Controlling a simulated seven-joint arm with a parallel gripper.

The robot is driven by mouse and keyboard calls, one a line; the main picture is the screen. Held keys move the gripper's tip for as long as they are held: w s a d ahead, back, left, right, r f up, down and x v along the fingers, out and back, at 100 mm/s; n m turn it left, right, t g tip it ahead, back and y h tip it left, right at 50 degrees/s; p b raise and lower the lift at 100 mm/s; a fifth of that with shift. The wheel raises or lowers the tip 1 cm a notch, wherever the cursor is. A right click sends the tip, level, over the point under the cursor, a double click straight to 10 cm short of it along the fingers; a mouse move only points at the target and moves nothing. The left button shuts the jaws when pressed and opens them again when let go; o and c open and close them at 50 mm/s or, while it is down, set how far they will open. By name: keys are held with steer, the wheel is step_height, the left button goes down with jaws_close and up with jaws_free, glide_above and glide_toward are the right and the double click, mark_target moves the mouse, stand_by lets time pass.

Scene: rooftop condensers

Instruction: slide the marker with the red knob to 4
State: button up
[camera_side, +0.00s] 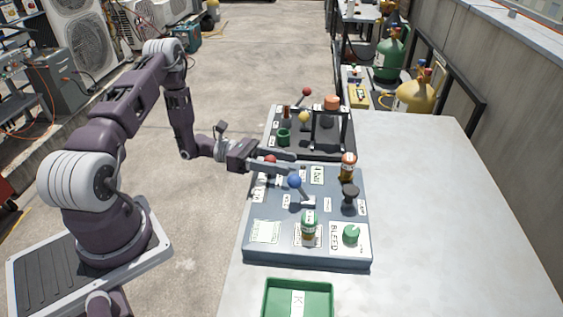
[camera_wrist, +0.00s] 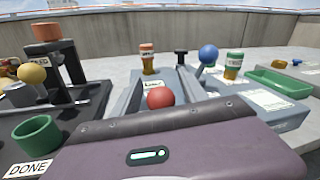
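A red knob (camera_side: 271,160) sits at the far left of the blue-grey panel (camera_side: 270,222). In the wrist view the red knob (camera_wrist: 160,98) lies between the two grey fingers, with its lower part hidden by my gripper body. My gripper (camera_side: 295,165) reaches over the panel from the left. In the wrist view the gripper (camera_wrist: 161,72) is open, its fingers apart on either side of the knob; I cannot tell whether either touches it. The marker's track and scale are mostly hidden, and I cannot read the number 4.
A blue-knobbed lever (camera_side: 294,181), an orange bottle (camera_side: 348,165), a black knob (camera_side: 349,192), a green-capped bottle (camera_side: 309,225) and a green button (camera_side: 351,234) stand on the panel. A black panel (camera_side: 303,145) lies behind, a green tray (camera_side: 298,284) in front. The table's right is clear.

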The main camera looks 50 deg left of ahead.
steer(key=v, duration=0.7)
